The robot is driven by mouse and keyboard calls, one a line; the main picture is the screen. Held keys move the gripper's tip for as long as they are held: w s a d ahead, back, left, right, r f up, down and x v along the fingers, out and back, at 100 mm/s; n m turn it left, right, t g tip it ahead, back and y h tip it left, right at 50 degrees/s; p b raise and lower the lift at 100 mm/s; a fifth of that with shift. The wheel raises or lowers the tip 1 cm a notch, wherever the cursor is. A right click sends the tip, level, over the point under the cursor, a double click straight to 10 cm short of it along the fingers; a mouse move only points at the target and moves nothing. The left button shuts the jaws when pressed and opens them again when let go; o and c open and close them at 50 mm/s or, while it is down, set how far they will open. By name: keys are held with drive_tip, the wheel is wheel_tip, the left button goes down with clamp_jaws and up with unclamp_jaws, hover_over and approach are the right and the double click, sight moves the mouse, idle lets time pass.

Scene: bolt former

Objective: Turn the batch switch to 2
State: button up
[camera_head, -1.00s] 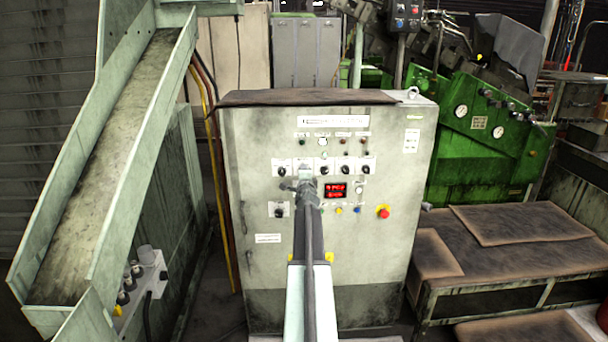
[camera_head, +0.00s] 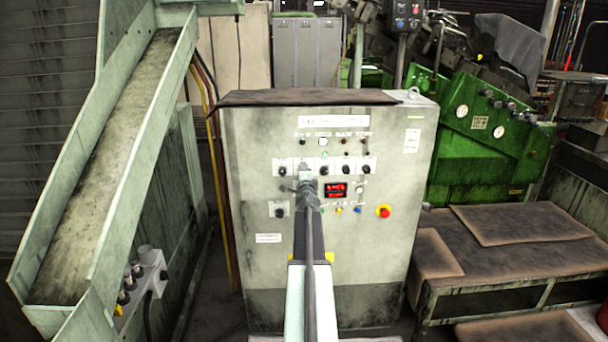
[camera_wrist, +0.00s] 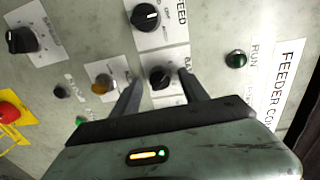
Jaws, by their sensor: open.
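The batch switch (camera_wrist: 160,77) is a black rotary knob on a white plate in the wrist view. Its label is partly hidden by a finger, with only its first letters, like "BA", showing. My gripper (camera_wrist: 160,88) is open, with one finger on each side of this knob. Whether the fingers touch it I cannot tell. The knob's setting is too small and shaded to read. In the head view my gripper (camera_head: 305,173) is at the row of knobs on the grey control cabinet (camera_head: 250,130) and hides the knob behind it.
An amber button (camera_wrist: 102,86) and a green RUN button (camera_wrist: 236,59) are on either side. A red emergency stop (camera_head: 384,212) is lower right on the cabinet. A chute (camera_head: 105,160) stands left, a bench (camera_head: 470,265) right.

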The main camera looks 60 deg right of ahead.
drive_tip(key=v, duration=0.6)
drive_tip(key=shift+s+a, duration=0.2)
drive_tip(key=shift+a, duration=0.2)
